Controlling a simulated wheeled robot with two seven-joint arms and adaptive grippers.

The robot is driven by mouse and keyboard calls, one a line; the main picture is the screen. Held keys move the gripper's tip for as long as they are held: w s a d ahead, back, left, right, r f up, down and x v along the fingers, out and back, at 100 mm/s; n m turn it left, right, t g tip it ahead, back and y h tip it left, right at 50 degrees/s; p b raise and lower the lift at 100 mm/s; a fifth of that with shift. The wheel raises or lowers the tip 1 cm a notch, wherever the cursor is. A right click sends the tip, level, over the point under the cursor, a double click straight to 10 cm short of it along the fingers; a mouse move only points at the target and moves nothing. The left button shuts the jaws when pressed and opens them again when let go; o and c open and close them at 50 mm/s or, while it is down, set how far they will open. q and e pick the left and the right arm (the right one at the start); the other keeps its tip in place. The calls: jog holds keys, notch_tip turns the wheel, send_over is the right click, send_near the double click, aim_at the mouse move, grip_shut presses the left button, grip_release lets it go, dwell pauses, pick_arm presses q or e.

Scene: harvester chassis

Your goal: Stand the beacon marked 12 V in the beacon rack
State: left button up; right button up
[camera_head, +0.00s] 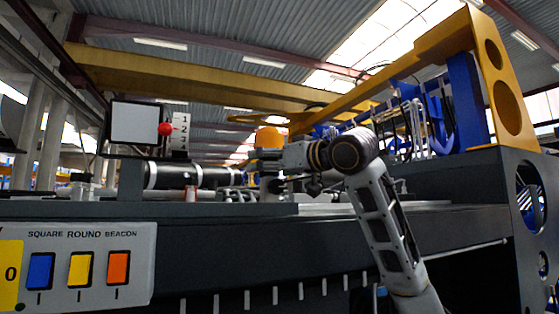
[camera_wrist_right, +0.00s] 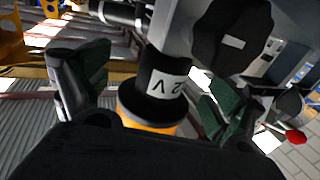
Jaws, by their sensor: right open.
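The beacon shows in the head view as an orange dome (camera_head: 269,138), upright at the middle of the machine deck, its lower part hidden by my right gripper. In the right wrist view, which is upside down, the beacon's black collar (camera_wrist_right: 165,85) carries a white label of which "2 V" can be read. Its orange part (camera_wrist_right: 145,122) is partly hidden by the gripper body. My right gripper (camera_wrist_right: 155,98) is open, a finger on each side of the beacon; contact cannot be told. It also shows in the head view (camera_head: 275,183). No beacon rack can be made out. My left gripper is not in view.
A panel (camera_head: 90,265) reading SQUARE ROUND BEACON stands front left. A white screen (camera_head: 134,123) with a red ball (camera_head: 165,129) and a number scale stands behind. A dark cylinder (camera_head: 185,176) lies left of the gripper. Yellow beams and blue parts (camera_head: 465,100) rise at right.

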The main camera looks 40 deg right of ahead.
aim_at(270, 137)
jog(key=shift+w, duration=0.4)
jog(key=shift+c, duration=0.4)
jog(key=c, duration=1.3)
jog(key=shift+r, duration=0.15)
jog(key=shift+c, duration=0.4)
jog(key=shift+r, duration=0.1)
jog(key=shift+r+p, duration=2.55)
jog(key=shift+p, duration=0.15)
jog(key=shift+r, duration=0.2)
jog(key=shift+r, duration=0.1)
jog(key=shift+r, duration=0.4)
